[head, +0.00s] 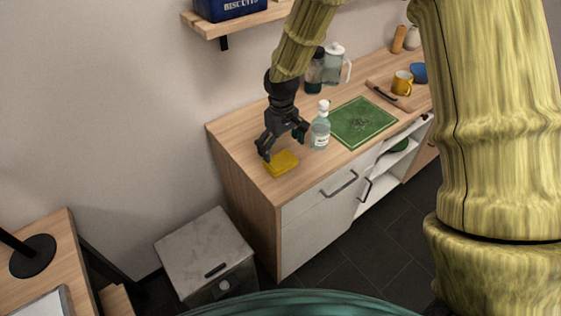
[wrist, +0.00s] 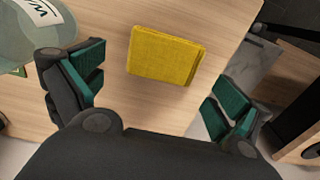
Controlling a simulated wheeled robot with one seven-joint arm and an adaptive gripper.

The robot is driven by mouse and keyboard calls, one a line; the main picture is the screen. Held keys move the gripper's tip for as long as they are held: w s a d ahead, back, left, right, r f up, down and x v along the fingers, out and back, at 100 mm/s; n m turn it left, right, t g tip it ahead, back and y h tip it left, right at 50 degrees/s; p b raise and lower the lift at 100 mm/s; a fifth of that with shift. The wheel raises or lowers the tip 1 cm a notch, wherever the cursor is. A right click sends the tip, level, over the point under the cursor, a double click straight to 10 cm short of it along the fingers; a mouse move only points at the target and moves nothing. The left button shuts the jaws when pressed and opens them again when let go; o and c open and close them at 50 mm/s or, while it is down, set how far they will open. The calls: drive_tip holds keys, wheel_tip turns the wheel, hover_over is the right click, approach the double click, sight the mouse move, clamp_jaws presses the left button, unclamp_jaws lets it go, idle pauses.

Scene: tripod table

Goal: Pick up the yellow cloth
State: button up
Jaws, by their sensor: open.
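The yellow cloth (head: 281,163) lies folded and flat near the left end of the wooden counter. It also shows in the wrist view (wrist: 165,55), between and beyond my open fingers. My gripper (head: 284,148) is open and empty, above the counter and close over the cloth. In the wrist view my gripper (wrist: 155,93) has its two teal-padded fingers wide apart, with nothing between them touching the pads. The cloth appears whole in the wrist view; my left finger hides a small part of it at most in the head view.
The counter (head: 235,140) ends just left of the cloth. A grey bin (head: 205,255) stands below.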

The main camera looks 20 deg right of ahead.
sight(281, 159)
drive_tip(key=shift+s+a+f, duration=0.1)
drive_tip(key=shift+s+f, duration=0.1)
drive_tip(key=shift+f, duration=0.15)
drive_tip(key=shift+f+p, duration=0.95)
drive_tip(key=shift+f, duration=1.3)
drive_tip(key=c, duration=0.8)
drive_tip(key=shift+r, duration=0.1)
drive_tip(key=shift+r+b, duration=0.5)
drive_tip(key=shift+r, duration=0.35)
drive_tip(key=shift+r+b, duration=0.35)
drive_tip(key=shift+r, duration=0.5)
drive_tip(key=s+b, duration=0.1)
drive_tip(key=s, duration=0.4)
drive_tip(key=s+r+b, duration=0.1)
drive_tip(key=s, duration=0.4)
drive_tip(key=s+d+b, duration=0.1)
drive_tip(key=s, duration=0.5)
drive_tip(key=shift+d+r+b, duration=0.1)
drive_tip(key=shift+r+b, duration=0.15)
drive_tip(key=shift+b, duration=0.1)
